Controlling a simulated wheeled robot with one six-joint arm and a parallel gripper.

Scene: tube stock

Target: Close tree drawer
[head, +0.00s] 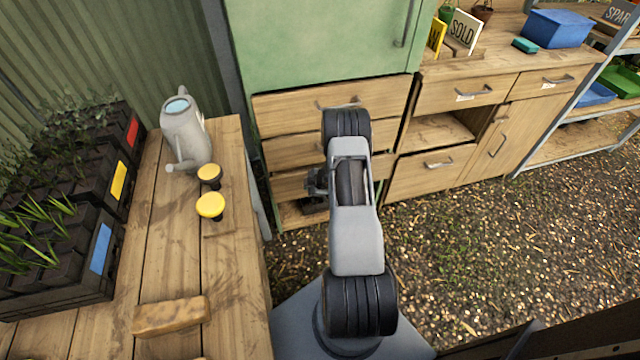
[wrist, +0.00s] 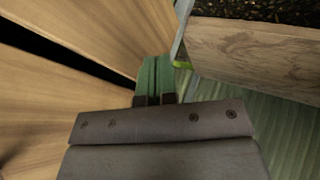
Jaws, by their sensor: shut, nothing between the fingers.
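No label in view can be read as "tree", so I cannot tell which is the tree drawer. The green cabinet has a stack of wooden drawers: a top drawer (head: 285,106) with a metal handle, a middle drawer (head: 290,150) and a lower one (head: 290,186). My arm hides much of their right side. My gripper (head: 316,183) is small and partly hidden in front of the lower drawers. In the wrist view my gripper (wrist: 155,99) is shut and empty, with wooden fronts to its left and a dark gap between them. I cannot tell if it touches them.
A wooden bench (head: 225,260) stands close on the left with a watering can (head: 184,130) and yellow-topped knobs (head: 210,206). A second cabinet (head: 430,178) with labelled drawers and an open recess stands right. Gravel floor (head: 500,250) is free at right.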

